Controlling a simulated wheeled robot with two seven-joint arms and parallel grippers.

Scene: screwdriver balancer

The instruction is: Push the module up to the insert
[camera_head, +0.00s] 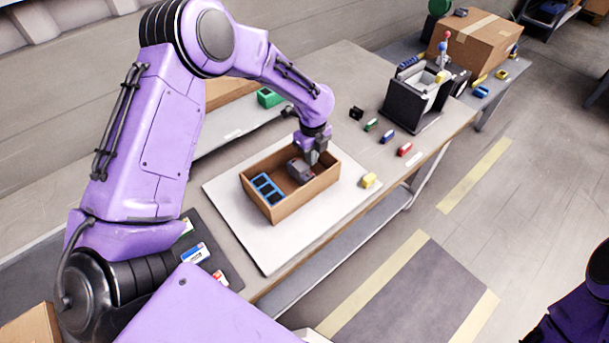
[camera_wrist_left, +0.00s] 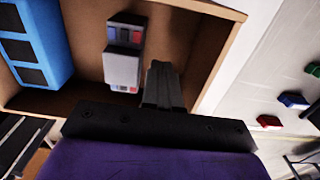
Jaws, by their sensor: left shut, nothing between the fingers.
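An open cardboard box (camera_head: 283,213) holds a blue insert (camera_head: 267,189) with several dark pockets at its left end. A grey module (camera_head: 299,171) with red and blue parts on it lies in the box to the right of the insert. In the left wrist view, bare box floor separates the module (camera_wrist_left: 122,68) from the insert (camera_wrist_left: 33,42). My left gripper (camera_head: 312,158) is shut and empty, pointing down into the box. In the left wrist view its fingers (camera_wrist_left: 163,84) are beside the module, on the side away from the insert; I cannot tell whether they touch it.
The box stands on a white board (camera_head: 235,220) on the workbench. A yellow block (camera_head: 369,180), a red block (camera_head: 404,149) and other small blocks lie to the right. A black holder (camera_head: 408,103) stands farther back. A green block (camera_head: 268,97) lies behind the box.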

